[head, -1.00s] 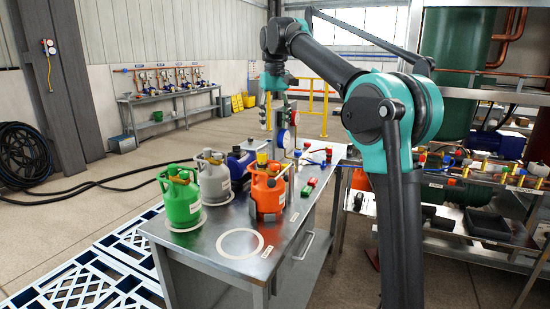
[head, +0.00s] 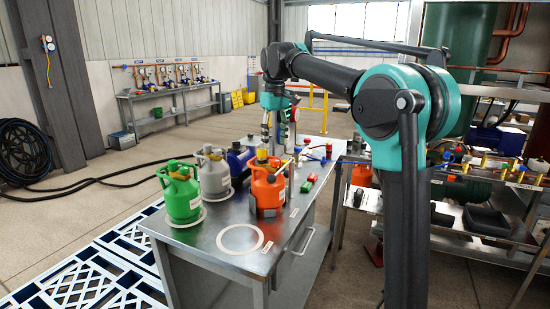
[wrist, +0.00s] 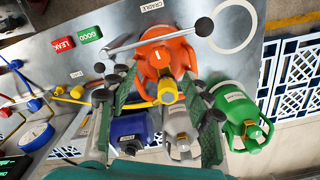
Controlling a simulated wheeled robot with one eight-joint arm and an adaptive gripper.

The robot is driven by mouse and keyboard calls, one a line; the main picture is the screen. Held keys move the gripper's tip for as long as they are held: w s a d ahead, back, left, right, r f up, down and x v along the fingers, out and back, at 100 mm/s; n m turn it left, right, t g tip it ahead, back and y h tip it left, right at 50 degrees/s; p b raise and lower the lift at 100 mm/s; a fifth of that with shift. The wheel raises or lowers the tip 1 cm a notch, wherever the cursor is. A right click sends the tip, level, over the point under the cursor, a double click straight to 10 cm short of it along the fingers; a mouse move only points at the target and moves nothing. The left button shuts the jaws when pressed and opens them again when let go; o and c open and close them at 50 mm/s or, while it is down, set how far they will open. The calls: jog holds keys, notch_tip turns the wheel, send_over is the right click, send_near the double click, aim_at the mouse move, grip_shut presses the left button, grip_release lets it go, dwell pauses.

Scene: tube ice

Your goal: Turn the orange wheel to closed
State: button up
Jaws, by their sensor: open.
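The orange cylinder (head: 267,196) stands on the metal bench, with a yellow fitting (head: 262,157) at its top. In the wrist view the orange cylinder (wrist: 183,48) lies beyond my fingers, and its yellow fitting (wrist: 167,91) shows between them. I cannot make out an orange wheel apart from the orange body and collar, so its setting is unclear. My gripper (head: 274,148) points down just above and behind the cylinder top. In the wrist view my gripper (wrist: 160,88) is open, its two green-padded fingers apart, with nothing visibly held.
A green cylinder (head: 181,197), a grey cylinder (head: 214,178) and a blue cylinder (head: 238,163) crowd the orange one. A thin rod with a black ball (wrist: 204,27) crosses beside the orange cylinder. The bench front near the white ring (head: 240,226) is clear.

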aim_at(275, 161)
notch_tip(275, 161, down, 7)
jog(key=shift+r, duration=0.15)
jog(key=shift+c, duration=0.5)
grip_shut()
jog(key=shift+m, duration=0.8)
jog(key=shift+o, duration=0.5)
grip_release()
notch_tip(275, 161, up, 12)
